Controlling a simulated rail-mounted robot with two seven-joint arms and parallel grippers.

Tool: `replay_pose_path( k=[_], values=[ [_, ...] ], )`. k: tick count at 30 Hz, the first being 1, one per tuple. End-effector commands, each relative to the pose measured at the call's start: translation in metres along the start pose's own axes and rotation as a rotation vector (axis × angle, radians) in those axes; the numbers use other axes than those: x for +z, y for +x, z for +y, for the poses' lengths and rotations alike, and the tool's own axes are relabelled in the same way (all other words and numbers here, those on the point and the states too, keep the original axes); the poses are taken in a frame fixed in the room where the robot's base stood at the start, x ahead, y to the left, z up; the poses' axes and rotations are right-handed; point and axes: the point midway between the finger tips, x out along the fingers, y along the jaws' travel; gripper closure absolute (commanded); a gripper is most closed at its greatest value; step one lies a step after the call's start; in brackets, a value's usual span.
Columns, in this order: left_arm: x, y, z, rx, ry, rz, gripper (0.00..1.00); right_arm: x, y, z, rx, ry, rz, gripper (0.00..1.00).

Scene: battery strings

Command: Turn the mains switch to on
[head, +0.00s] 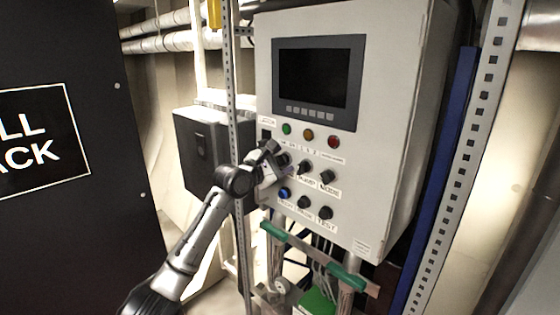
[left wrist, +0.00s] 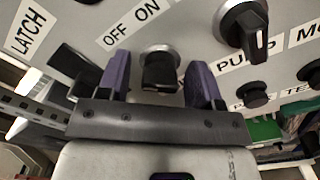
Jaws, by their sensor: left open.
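The mains switch is a black rotary knob (left wrist: 160,72) with a metal collar, next to the OFF ON label (left wrist: 130,25) in the left wrist view. My left gripper (left wrist: 160,85) is open, its two purple fingers on either side of the knob with gaps visible. Whether a finger touches it, and which mark the knob points to, I cannot tell. In the head view, my left gripper (head: 283,165) is at the left end of the upper knob row on the grey control panel (head: 385,130), largely covering the switch. My right gripper is not in view.
The pump knob (left wrist: 245,30) is close to the right finger; in the head view the pump knob (head: 305,167) and mode knob (head: 327,177) are to the right. A blue button (head: 284,193) sits below. A perforated upright (head: 230,75) stands beside the panel's left edge.

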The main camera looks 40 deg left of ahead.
Motion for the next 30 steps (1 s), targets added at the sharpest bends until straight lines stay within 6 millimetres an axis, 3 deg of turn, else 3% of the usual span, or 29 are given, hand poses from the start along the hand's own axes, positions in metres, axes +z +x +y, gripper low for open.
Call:
replay_pose_path(
  k=[5,20,30],
  values=[
    [0.0000,-0.0001,-0.0001,0.000,0.000,0.000,0.41,0.0004,0.0002,0.0013,0.003,-0.004,-0.001,0.57],
    [-0.0002,-0.0003,-0.0001,0.000,0.000,0.000,0.89,0.0002,0.0003,-0.0001,0.000,0.001,-0.001,0.57],
    [0.0002,0.0000,0.0002,-0.001,0.065,0.001,0.90,-0.0014,-0.0038,-0.0016,-0.005,0.006,0.000,0.57]
  ],
)
